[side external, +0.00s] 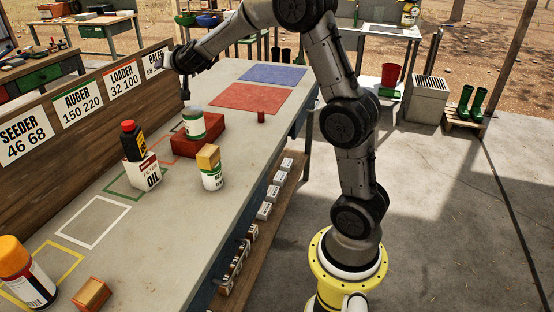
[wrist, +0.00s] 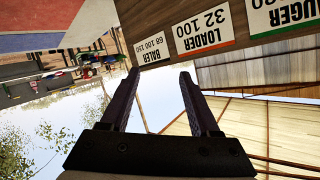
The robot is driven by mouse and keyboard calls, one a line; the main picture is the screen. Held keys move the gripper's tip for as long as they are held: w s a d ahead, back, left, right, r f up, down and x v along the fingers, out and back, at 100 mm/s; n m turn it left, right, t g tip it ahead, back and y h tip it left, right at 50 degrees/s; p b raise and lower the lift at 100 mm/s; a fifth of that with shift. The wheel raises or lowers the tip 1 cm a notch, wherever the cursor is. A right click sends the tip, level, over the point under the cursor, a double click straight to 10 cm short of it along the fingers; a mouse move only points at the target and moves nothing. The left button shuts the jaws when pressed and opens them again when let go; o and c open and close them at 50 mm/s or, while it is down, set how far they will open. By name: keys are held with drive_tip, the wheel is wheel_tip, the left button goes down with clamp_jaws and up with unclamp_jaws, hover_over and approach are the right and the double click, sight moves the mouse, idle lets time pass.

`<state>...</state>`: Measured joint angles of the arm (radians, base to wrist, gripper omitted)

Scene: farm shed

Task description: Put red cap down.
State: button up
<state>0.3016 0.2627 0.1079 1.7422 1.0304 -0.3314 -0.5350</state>
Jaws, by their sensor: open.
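A small red cylinder (side external: 261,117), which looks like the red cap, stands on the grey bench top by the near edge of the red mat (side external: 250,97). A black bottle (side external: 131,145) with a red top stands in or behind a white oil box (side external: 146,172). My gripper (side external: 168,63) is raised at the back of the bench, near the sign board, well to the left of the red cylinder. In the wrist view its two fingers (wrist: 160,75) are apart with nothing between them. The red cylinder is not seen in the wrist view.
A red block (side external: 198,143) has a white and green can (side external: 194,124) on or behind it. A white jar (side external: 212,178) carries a tan block (side external: 208,157). A blue mat (side external: 273,73) lies farther back. The sign board (side external: 88,100) lines the left edge.

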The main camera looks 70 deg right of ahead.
drive_tip(key=s+a+r+n+y, duration=0.2)
drive_tip(key=s+a+n+y, duration=0.2)
drive_tip(key=s+a, duration=0.5)
drive_tip(key=s+a+r+n+y, duration=0.1)
drive_tip(key=s+a+n+y, duration=0.4)
drive_tip(key=a, duration=0.7)
drive_tip(key=s+a+f+n+g, duration=0.1)
drive_tip(key=s+f+g, duration=0.2)
drive_tip(key=s, duration=0.9)
drive_tip(key=s+a+f+n+g+h, duration=0.1)
drive_tip(key=s+f, duration=0.5)
drive_tip(key=s, duration=0.7)
drive_tip(key=shift+s+a+f+g, duration=0.25)
drive_tip(key=shift+a+f+g, duration=0.15)
drive_tip(key=shift+g, duration=0.5)
